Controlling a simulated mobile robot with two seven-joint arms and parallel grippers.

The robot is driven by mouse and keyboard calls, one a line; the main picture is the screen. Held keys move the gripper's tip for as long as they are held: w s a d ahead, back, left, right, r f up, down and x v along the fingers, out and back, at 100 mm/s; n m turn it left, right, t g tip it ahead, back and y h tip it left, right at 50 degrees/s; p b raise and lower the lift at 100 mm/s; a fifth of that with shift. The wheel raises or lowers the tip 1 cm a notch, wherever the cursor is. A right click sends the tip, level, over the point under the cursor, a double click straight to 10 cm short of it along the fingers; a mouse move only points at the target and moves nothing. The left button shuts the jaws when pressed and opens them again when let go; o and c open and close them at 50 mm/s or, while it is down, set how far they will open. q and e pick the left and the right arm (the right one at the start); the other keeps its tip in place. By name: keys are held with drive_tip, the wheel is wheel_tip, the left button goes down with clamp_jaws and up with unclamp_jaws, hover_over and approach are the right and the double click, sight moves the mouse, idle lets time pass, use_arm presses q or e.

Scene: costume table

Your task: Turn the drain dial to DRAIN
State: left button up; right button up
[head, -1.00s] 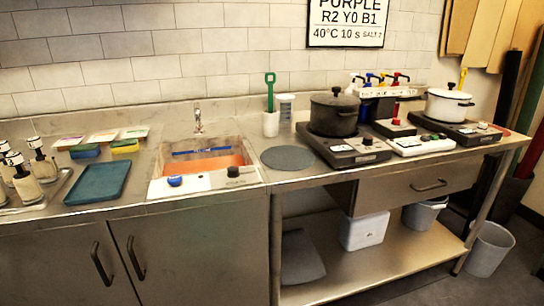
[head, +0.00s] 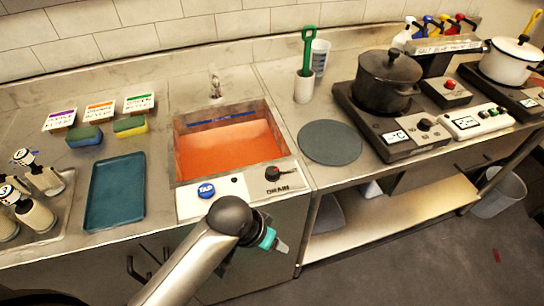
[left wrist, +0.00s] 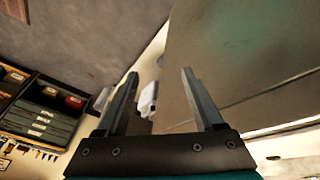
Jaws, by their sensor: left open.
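The sink (head: 228,150) holds orange liquid. My left gripper (head: 280,247) is in front of the counter, below and apart from the dial. In the left wrist view its two fingers (left wrist: 160,95) are spread with nothing between them. My right gripper is not in view.
A teal tray (head: 116,192), sponges (head: 130,126) and pump bottles (head: 38,175) are on the left. A round grey mat (head: 330,143) lies right of the sink. A black pot (head: 388,80) stands on a burner further right.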

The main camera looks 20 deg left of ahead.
use_arm(q)
drive_tip(key=w+d+r+m, duration=0.1)
drive_tip(key=w+d+r, duration=0.25)
drive_tip(key=r, duration=0.35)
drive_tip(key=n+g+y+p, duration=0.1)
drive_tip(key=g+y+p, duration=0.1)
drive_tip(key=g+y, duration=0.1)
approach(272, 170)
wheel_tip(272, 170, down, 9)
drive_tip(key=b, duration=0.2)
drive_tip(key=shift+w+a+r+b, duration=0.1)
drive_tip(key=shift+w+r+b, duration=0.1)
drive_tip(key=shift+b, duration=0.15)
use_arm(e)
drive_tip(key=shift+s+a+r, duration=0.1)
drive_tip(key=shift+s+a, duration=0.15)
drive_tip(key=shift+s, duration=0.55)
use_arm(q)
clamp_jaws()
